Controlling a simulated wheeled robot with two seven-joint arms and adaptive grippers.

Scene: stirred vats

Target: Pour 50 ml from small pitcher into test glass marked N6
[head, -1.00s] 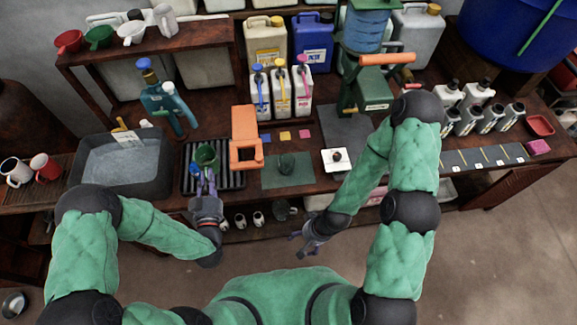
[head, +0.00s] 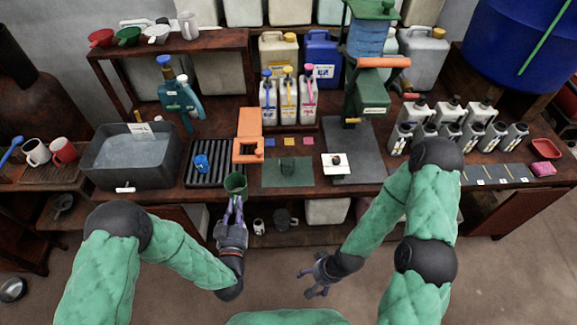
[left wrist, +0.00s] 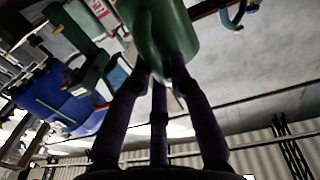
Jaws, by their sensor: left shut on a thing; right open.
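A small green pitcher (head: 236,182) is in my left gripper (head: 235,200), over the bench's front edge just right of the black rack. It looks roughly upright. In the left wrist view its green wall (left wrist: 165,30) fills the top, between the fingers of my left gripper (left wrist: 165,75); its contents cannot be made out. A dark see-through vessel (head: 288,166) stands on the green mat (head: 270,180), right of the pitcher. No N6 mark is readable on any vessel. My right gripper (head: 312,279) is open and empty, low in front of the bench.
The ribbed black rack (head: 222,165) holds a blue object (head: 201,163). A grey water basin (head: 128,158) is to its left. An orange stand (head: 248,135) rises behind the pitcher. A small white scale-like plate (head: 334,164) is right of the mat.

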